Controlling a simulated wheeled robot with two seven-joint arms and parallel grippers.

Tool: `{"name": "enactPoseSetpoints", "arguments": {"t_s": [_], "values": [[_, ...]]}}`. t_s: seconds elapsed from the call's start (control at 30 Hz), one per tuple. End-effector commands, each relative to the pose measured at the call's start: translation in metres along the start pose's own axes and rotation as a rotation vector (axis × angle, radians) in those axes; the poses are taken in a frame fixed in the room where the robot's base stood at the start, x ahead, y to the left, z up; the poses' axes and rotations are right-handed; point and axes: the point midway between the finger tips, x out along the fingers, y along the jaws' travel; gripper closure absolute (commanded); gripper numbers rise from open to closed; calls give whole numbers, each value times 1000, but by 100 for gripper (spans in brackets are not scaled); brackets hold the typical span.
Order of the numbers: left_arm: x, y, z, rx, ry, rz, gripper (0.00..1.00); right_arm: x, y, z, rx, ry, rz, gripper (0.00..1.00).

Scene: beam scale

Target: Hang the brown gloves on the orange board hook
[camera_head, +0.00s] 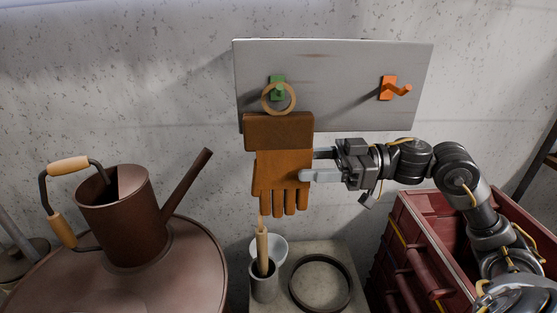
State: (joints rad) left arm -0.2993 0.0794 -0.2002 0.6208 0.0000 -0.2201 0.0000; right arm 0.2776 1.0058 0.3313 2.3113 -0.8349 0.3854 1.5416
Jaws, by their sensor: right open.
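The brown gloves (283,170) hang fingers down in front of the grey board (330,62). Their ring (278,98) is at the green hook (277,84) on the board's left side and appears to hang on it. The orange hook (393,88) is on the board's right side, with nothing on it. My right gripper (316,165) reaches in from the right at the gloves' right edge. Its two fingers point left and are apart; the lower fingertip overlaps the glove in the picture. My left gripper is not in view.
A brown watering can (122,215) stands on a round brown surface at the left, its spout rising toward the gloves. Below the gloves are a cup with a wooden-handled tool (262,250), a white bowl and a dark ring (320,283). A red tool chest (411,262) is at the lower right.

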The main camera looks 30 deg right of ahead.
Motion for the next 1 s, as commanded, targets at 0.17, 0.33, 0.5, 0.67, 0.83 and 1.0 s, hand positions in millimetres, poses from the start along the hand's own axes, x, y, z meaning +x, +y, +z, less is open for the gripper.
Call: {"name": "enactPoseSetpoints", "arguments": {"t_s": [0.17, 0.33, 0.5, 0.67, 0.83, 1.0], "values": [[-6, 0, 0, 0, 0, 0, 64, 5, 0, -2, 0, 1, 0, 45], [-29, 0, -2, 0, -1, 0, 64, 28, -3, -8, 1, 4, -2, 45], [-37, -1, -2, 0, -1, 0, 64, 48, -3, -3, 1, 2, 0, 45], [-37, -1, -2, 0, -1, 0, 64, 53, -3, 0, 0, 0, 1, 45], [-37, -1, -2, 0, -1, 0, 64, 52, -3, 0, 0, 0, 1, 49], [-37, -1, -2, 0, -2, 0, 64, 52, -3, 0, 0, 0, 1, 72]]}}
